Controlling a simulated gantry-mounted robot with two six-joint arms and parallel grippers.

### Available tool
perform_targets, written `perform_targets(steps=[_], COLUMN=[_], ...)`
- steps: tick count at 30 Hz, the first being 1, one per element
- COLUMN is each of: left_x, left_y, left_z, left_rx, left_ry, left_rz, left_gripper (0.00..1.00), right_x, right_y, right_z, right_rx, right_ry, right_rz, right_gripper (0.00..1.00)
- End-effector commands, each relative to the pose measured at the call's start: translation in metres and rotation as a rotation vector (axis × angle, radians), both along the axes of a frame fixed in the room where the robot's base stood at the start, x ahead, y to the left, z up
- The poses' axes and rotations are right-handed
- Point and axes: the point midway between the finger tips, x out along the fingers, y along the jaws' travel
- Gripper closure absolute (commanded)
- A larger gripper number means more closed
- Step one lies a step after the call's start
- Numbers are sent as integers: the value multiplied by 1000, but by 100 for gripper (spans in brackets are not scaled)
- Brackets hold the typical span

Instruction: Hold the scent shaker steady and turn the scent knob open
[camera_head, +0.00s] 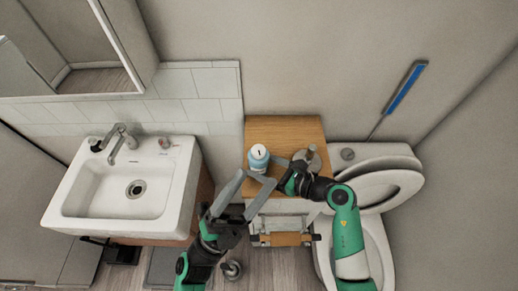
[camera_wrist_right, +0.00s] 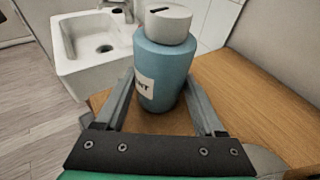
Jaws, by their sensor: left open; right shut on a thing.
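The scent shaker (camera_head: 258,165) is a light blue bottle standing upright on the wooden cabinet top. Its white scent knob (camera_head: 258,152) has a dark slot mark on top. In the right wrist view the bottle (camera_wrist_right: 165,70) and knob (camera_wrist_right: 168,22) show large. My right gripper (camera_head: 272,164) reaches in from the right and is shut on the bottle's body, one finger on each side, below the knob. My left gripper (camera_head: 258,176) is open, its two long grey fingers spread in front of the shaker. Whether they touch it I cannot tell.
The wooden cabinet top (camera_head: 285,128) is small, with a grey metal object (camera_head: 312,156) right of the shaker. A white sink (camera_head: 135,185) stands left and a toilet (camera_head: 378,190) right. The wall is close behind.

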Motion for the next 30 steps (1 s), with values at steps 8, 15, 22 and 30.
perform_targets(steps=[8, 15, 22, 30], left_x=[2, 60, 95, 99], left_y=[-34, 33, 95, 86], left_z=[-54, -127, -97, -97], left_rx=[757, 1309, 1408, 1406], left_ry=[-815, -1338, -1311, -1306], left_rz=[375, 367, 479, 481], left_gripper=[24, 24, 24, 24], right_x=[0, 0, 0, 0], right_y=[0, 0, 0, 0], right_z=[-1, -1, -1, -1], right_rx=[-1, -1, -1, -1], right_ry=[2, 2, 2, 2], right_rz=[0, 0, 0, 0], right_gripper=[60, 60, 60, 60])
